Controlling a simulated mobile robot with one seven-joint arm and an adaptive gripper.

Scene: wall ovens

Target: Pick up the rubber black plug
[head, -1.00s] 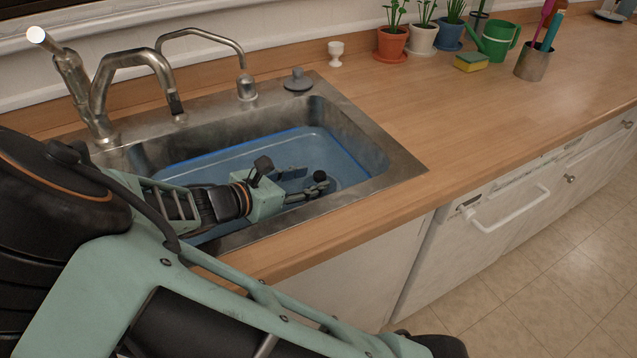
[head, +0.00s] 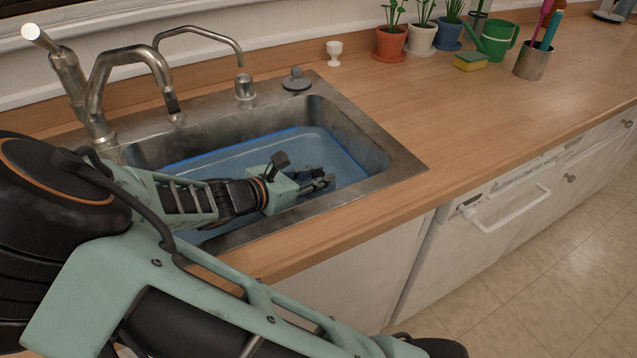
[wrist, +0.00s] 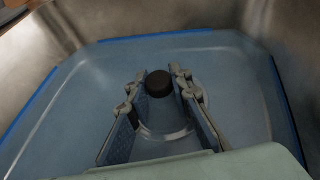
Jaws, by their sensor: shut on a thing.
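The black plug (wrist: 159,84) shows in the wrist view as a dark round knob between the tips of my gripper (wrist: 158,76). The fingers are closed in on it from both sides. Behind it is a round, ring-like shape on the sink floor; I cannot tell whether the plug is lifted off it. In the head view my gripper (head: 322,182) is low inside the sink basin, near its right end, and the plug cannot be made out there.
The metal sink (head: 385,165) has walls close around my gripper, with a blue liner or tub (head: 225,158) inside. A grey stopper (head: 296,80) and faucets (head: 130,60) stand on the back rim. A white egg cup (head: 334,53) and potted plants (head: 391,42) stand on the wooden counter.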

